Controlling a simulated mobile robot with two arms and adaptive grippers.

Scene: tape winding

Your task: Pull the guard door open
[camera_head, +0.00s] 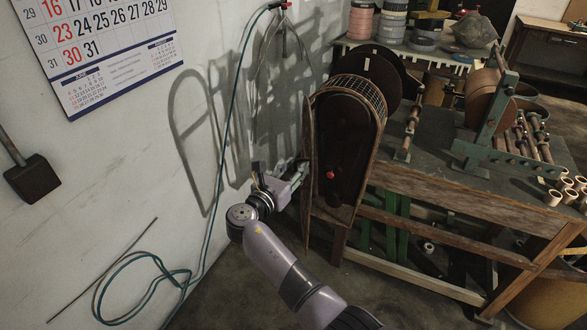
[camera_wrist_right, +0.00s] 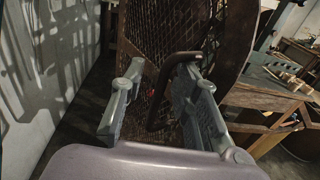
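The guard door (camera_head: 306,150) is a mesh panel in a brown frame, seen nearly edge-on at the left of the machine's housing (camera_head: 374,170). It stands swung out, and the dark inside with a red knob (camera_head: 331,175) shows. In the right wrist view the door's mesh (camera_wrist_right: 150,35) fills the middle, with a dark bent handle (camera_wrist_right: 157,105) in front. My right gripper (camera_head: 300,170) is beside the door. Its fingers (camera_wrist_right: 163,76) are apart on either side of the handle, with gaps visible; contact is unclear. My left gripper is out of view.
A white wall with a calendar (camera_head: 105,45) and a hanging teal hose (camera_head: 228,130) lies left of my arm. The workbench (camera_head: 460,195) with winding parts stands right of the housing. Floor (camera_head: 235,290) is clear below my arm.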

